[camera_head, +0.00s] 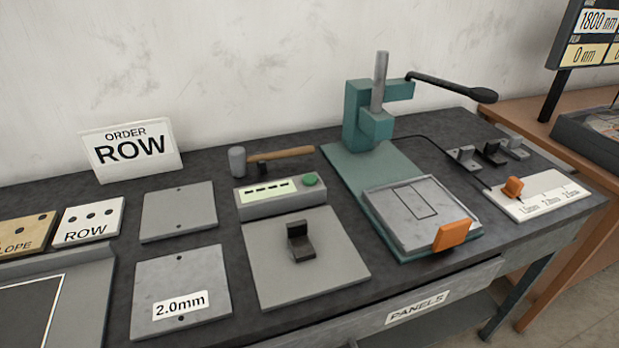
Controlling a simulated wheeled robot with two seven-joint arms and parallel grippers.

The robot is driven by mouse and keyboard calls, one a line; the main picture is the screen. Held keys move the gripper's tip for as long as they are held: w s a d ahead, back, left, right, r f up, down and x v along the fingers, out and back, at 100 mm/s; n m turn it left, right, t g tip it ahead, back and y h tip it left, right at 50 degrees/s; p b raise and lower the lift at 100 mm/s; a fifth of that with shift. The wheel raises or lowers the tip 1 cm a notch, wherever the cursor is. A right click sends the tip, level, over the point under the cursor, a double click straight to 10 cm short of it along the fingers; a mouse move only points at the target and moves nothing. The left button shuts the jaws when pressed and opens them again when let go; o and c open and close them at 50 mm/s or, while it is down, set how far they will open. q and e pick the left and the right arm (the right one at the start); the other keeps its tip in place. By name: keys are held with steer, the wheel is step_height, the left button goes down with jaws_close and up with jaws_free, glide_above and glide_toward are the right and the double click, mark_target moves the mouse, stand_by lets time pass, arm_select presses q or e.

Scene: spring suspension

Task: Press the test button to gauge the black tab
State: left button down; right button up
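A small black L-shaped tab (300,242) stands on a square grey plate (335,268) near the middle of the bench. Behind that plate is a gauge box (268,204) with a pale display showing several short dark dashes. The green round button (310,179) is at the right end of the box's top. The tab stands in front of the box, apart from it. Neither of my grippers shows in the head view.
A green press (372,125) with a black lever and an orange-handled plate (415,212) stands to the right. A hammer (285,154) lies behind the box. Grey plates (178,212), one marked 2.0mm, lie left. Several more tabs (490,152) and a white thickness-marked board (542,196) are at right.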

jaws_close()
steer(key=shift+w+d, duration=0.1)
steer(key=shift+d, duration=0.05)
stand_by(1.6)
